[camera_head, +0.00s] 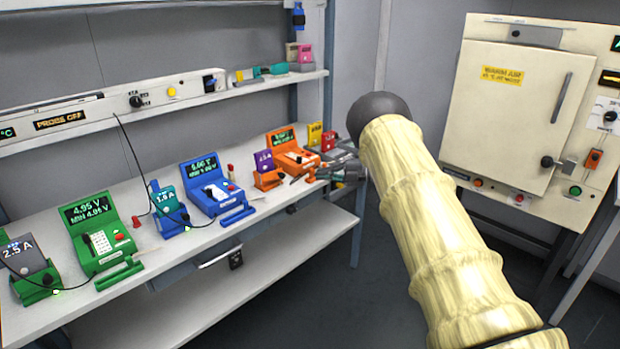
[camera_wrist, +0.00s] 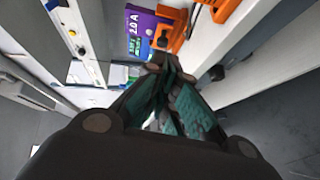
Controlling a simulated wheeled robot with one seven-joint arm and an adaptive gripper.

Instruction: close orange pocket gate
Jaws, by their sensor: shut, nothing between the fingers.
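The orange tester (camera_head: 292,152) stands toward the right end of the bench, its screen lit. A purple cell (camera_head: 264,161) sits upright in the orange pocket (camera_head: 268,179) beside it, and the cell also shows in the wrist view (camera_wrist: 143,28) marked 2.0 A. Orange parts (camera_wrist: 182,30) lie just beyond my fingertips in the wrist view; I cannot tell which is the gate or how far it is swung. My gripper (camera_head: 318,174) is at the front right of the orange tester, and in the wrist view (camera_wrist: 165,70) its fingers are together and empty. Contact with orange parts cannot be told.
To the left stand a blue tester (camera_head: 211,188) with a teal cell (camera_head: 166,199), and a green tester (camera_head: 101,238) with a grey cell (camera_head: 31,262). Yellow and red items (camera_head: 315,133) stand behind my gripper. A cream oven (camera_head: 510,105) is at right.

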